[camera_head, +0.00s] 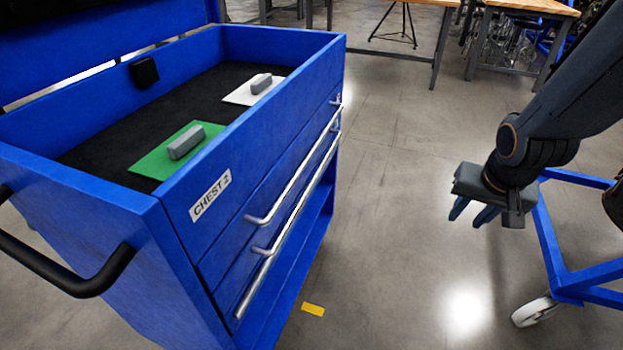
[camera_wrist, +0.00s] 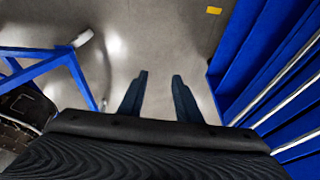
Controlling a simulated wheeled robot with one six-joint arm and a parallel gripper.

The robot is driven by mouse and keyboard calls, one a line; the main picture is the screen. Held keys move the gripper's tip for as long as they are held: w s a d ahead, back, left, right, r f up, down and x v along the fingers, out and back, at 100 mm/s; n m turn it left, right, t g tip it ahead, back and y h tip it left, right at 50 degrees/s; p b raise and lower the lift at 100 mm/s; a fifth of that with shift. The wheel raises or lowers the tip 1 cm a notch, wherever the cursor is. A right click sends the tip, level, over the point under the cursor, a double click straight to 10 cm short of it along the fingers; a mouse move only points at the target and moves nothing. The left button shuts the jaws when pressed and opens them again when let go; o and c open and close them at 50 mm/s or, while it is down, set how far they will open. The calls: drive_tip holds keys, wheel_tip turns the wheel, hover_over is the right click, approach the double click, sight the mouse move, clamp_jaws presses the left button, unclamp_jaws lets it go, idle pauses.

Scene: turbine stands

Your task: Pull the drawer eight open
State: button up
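A blue tool chest (camera_head: 255,150) labelled "CHEST 2" stands at the left in the head view, its front facing right. Its drawers (camera_head: 235,245) look closed, with long silver bar handles (camera_head: 292,180). No number eight is readable on them. My gripper (camera_head: 472,216) hangs to the right of the chest, well apart from the handles, fingers pointing down. In the wrist view my gripper (camera_wrist: 158,92) shows two fingers apart with only floor between them. The chest front (camera_wrist: 275,70) and silver handles (camera_wrist: 290,92) show at the right of that view.
A blue wheeled frame (camera_head: 560,270) stands right of my gripper. Wooden tables (camera_head: 420,2) stand behind. Floor between chest and gripper is clear, with a yellow mark (camera_head: 313,310).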

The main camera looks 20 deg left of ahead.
drive_tip(key=w+a+f+t+y+b, duration=0.2)
drive_tip(key=w+a+f+t, duration=0.15)
drive_tip(key=w+a, duration=0.4)
drive_tip(key=m+y+b, duration=0.3)
drive_tip(key=y+b, duration=0.1)
drive_tip(key=y, duration=0.8)
approach(317, 172)
drive_tip(key=w+a+f, duration=0.1)
drive_tip(key=a+f, duration=0.1)
drive_tip(key=a, duration=0.1)
drive_tip(key=shift+w+r+x, duration=0.15)
drive_tip(key=shift+x, duration=1.55)
drive_tip(key=shift+w+r+x, duration=0.15)
drive_tip(key=shift+x, duration=1.55)
drive_tip(key=shift+d, duration=0.1)
clamp_jaws()
